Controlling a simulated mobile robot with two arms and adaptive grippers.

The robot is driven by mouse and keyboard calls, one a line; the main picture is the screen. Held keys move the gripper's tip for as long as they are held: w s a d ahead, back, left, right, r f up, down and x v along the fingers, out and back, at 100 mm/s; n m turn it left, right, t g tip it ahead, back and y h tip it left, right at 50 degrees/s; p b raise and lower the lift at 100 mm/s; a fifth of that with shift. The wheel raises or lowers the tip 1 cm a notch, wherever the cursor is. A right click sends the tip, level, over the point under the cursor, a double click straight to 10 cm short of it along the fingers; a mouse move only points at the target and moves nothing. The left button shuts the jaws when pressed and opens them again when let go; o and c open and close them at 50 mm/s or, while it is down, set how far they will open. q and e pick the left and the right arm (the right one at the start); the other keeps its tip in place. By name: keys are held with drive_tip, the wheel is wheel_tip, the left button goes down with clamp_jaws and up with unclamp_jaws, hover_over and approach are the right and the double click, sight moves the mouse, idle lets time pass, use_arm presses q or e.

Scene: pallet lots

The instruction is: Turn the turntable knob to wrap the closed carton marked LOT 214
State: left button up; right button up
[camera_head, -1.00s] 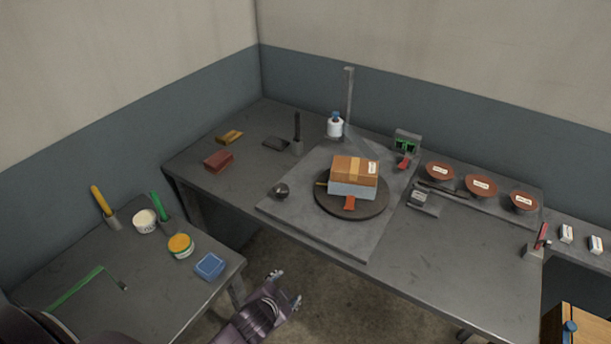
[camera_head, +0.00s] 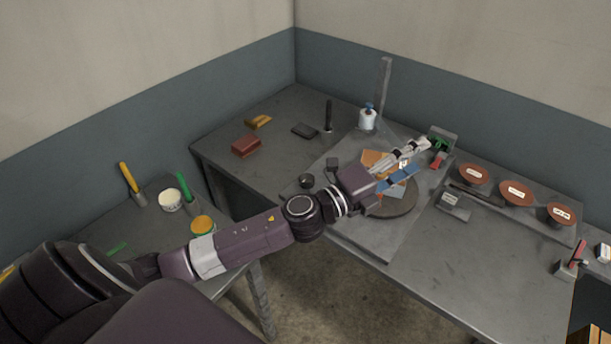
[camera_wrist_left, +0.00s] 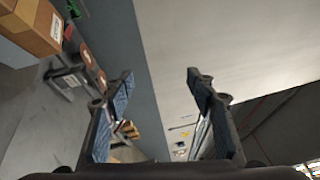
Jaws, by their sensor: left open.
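A brown carton (camera_head: 372,158) with pale blue wrapping around its lower part sits on the round dark turntable (camera_head: 390,210). My left forearm and hand hide much of it, and I cannot read its label. In the left wrist view a brown carton (camera_wrist_left: 40,28) with a white label shows at the upper left. A small dark round knob (camera_head: 306,181) stands on the grey base plate, left of the turntable. My left gripper (camera_head: 418,157) is open above the carton, pointing to the upper right. Its two fingers are apart and empty in the left wrist view (camera_wrist_left: 162,82).
A grey post (camera_head: 383,85) and a white roll with a blue top (camera_head: 367,118) stand behind the turntable. A box with a green display (camera_head: 442,138) and a red lever (camera_head: 437,160) stands at the right. Several brown dishes (camera_head: 515,192) line the right side.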

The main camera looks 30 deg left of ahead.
use_arm(q)
drive_tip(key=d+f+m+g+h, duration=0.15)
drive_tip(key=m+g+h, duration=0.3)
drive_tip(key=m, duration=0.55)
drive_tip(key=m+g+y, duration=0.9)
drive_tip(key=g+y, duration=0.1)
drive_tip(key=y, duration=0.1)
approach(306, 178)
drive_tip(key=f, duration=0.2)
drive_tip(key=x, duration=0.2)
drive_tip(key=p+x, duration=0.1)
drive_tip(key=x, duration=0.1)
drive_tip(key=p+x, duration=0.1)
drive_tip(key=x, duration=0.1)
drive_tip(key=shift+w+d+f, duration=0.15)
drive_tip(key=shift+w, duration=0.2)
drive_tip(key=shift+d+f, duration=0.15)
drive_tip(key=shift+f, duration=0.25)
drive_tip(key=shift+t+h, duration=0.25)
drive_tip(key=shift+c, duration=0.7)
drive_tip(key=shift+w, duration=0.1)
drive_tip(key=c, duration=1)
